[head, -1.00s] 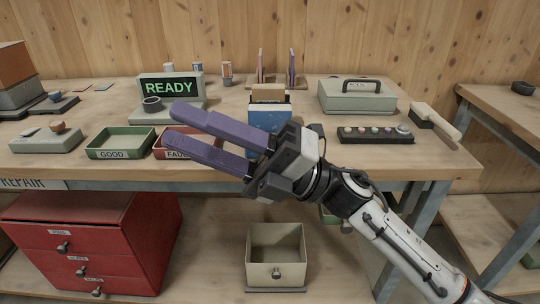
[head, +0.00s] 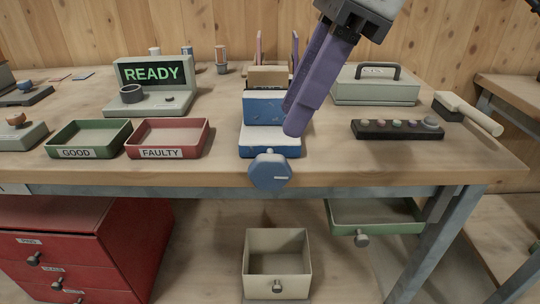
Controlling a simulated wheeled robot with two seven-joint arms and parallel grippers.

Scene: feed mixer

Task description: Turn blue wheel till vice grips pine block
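The blue wheel (head: 270,173) sits on the front of the blue vice (head: 268,108), just past the bench's front edge, and carries a short pale mark. The tan pine block (head: 268,76) stands upright behind the vice's blue front jaw. The jaw hides its lower part, so I cannot tell whether it is gripped. My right gripper (head: 291,120) comes down from the upper right. Its purple fingers point down and overlap in the view, their tips in front of the vice's right side, above and apart from the wheel. Their opening cannot be judged. My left gripper is out of view.
Green GOOD tray (head: 88,139) and red FAULTY tray (head: 168,138) lie left of the vice; a READY display (head: 152,75) stands behind them. A button strip (head: 397,129), grey case (head: 375,88) and brush (head: 468,113) are right. Open drawers hang below the bench.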

